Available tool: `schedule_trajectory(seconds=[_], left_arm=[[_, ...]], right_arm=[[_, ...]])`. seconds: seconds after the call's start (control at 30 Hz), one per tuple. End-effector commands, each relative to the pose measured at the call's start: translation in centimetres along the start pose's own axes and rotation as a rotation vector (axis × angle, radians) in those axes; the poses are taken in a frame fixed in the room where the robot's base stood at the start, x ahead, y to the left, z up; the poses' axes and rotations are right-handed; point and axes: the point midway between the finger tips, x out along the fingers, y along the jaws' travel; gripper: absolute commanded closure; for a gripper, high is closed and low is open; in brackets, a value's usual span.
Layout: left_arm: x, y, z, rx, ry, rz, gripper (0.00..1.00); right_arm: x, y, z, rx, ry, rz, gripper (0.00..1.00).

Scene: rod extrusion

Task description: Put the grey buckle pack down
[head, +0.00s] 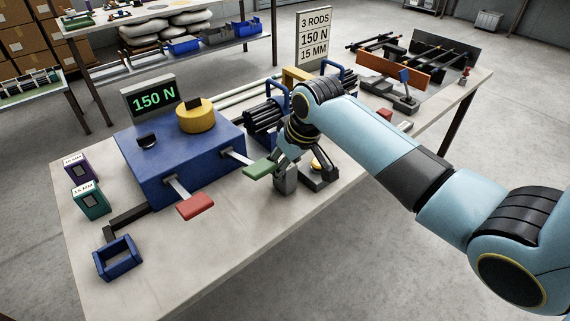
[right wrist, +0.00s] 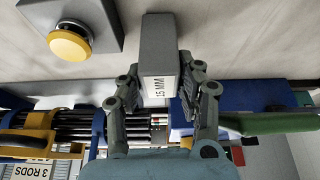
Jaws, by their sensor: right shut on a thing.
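The grey buckle pack (head: 286,181) is in my right gripper (head: 289,158), over the near part of the workbench (head: 225,260), right of the green lever. In the right wrist view the grey pack (right wrist: 158,45) sits between the two fingers of my right gripper (right wrist: 160,88), with a "15 MM" label on its face. I cannot tell whether its underside touches the bench. A purple pack (head: 77,169) and a teal pack (head: 90,201) stand at the bench's left end. My left gripper is not in view.
Left of the pack stands a blue machine (head: 180,160) with a "150 N" display, a red lever (head: 195,206) and a green lever (head: 258,168). A yellow button (right wrist: 70,42) on a dark base is close beside the pack. The bench front is mostly clear. A blue frame (head: 117,258) lies front left.

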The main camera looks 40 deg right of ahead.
Motion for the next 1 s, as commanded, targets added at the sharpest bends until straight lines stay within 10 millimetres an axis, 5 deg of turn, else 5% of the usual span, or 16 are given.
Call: schedule_trajectory(seconds=[0.37,0.4,0.47,0.77,1.0], left_arm=[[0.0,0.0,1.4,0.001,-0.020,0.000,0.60],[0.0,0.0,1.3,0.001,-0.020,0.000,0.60],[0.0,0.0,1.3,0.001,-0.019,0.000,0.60],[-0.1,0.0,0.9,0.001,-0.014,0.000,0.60],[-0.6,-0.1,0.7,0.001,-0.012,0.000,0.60]], right_arm=[[0.4,0.0,0.1,0.000,0.001,0.000,1.00],[0.4,0.0,0.2,0.000,0.001,0.000,0.62],[0.4,0.0,0.2,0.000,0.001,0.000,0.56],[0.1,0.0,0.1,-0.001,0.001,0.000,0.56],[-3.9,0.1,-0.1,-0.002,0.004,0.000,0.56]])
